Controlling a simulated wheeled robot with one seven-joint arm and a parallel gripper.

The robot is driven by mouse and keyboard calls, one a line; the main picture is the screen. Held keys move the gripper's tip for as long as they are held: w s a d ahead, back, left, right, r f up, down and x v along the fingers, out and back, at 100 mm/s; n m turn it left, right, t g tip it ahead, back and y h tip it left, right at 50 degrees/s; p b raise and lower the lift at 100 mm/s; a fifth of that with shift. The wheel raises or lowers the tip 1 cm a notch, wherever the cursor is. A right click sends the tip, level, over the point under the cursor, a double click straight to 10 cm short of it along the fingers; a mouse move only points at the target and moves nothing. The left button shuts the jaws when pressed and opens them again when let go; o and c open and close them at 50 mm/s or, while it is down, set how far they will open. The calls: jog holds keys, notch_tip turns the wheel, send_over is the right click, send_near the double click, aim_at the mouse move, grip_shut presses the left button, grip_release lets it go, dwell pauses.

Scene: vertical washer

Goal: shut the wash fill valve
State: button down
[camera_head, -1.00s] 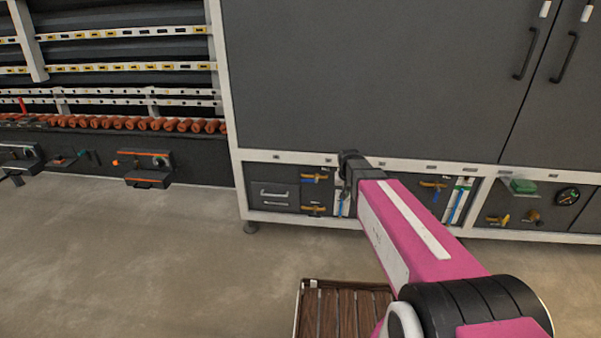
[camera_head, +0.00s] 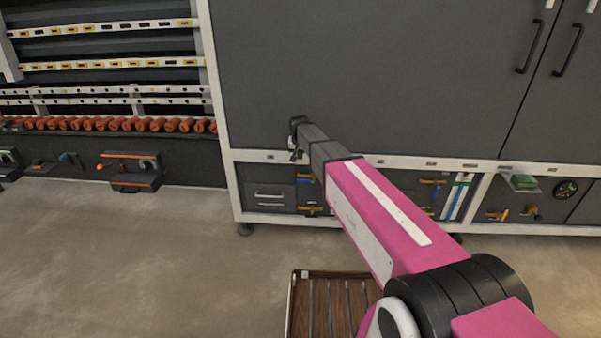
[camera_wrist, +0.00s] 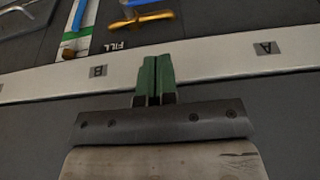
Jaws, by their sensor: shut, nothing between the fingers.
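A valve with a brass handle (camera_wrist: 141,20) and a blue part shows at the top of the wrist view, beside an upside-down FILL label (camera_wrist: 115,46). Its handle lies roughly along the white rail. In the head view, a similar brass valve (camera_head: 305,178) sits on the lower left panel, close below my gripper (camera_head: 296,147). My gripper's green fingers (camera_wrist: 155,80) are pressed together and empty in the wrist view. They lie over the white rail, apart from the valve. Which wash the label belongs to cannot be read.
The white rail (camera_wrist: 210,62) carries tags A (camera_wrist: 266,48) and B (camera_wrist: 98,71). A blue-and-white level strip (camera_wrist: 77,22) stands beside the valve. More brass valves (camera_head: 432,181) sit farther right. A slatted wooden platform (camera_head: 335,300) lies on the floor; open floor is at left.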

send_near(306, 180)
notch_tip(306, 180, down, 5)
jog(key=w+a, duration=0.2)
jog(key=w, duration=0.1)
jog(key=shift+s+a+f, duration=0.1)
jog(key=shift+f, duration=0.9)
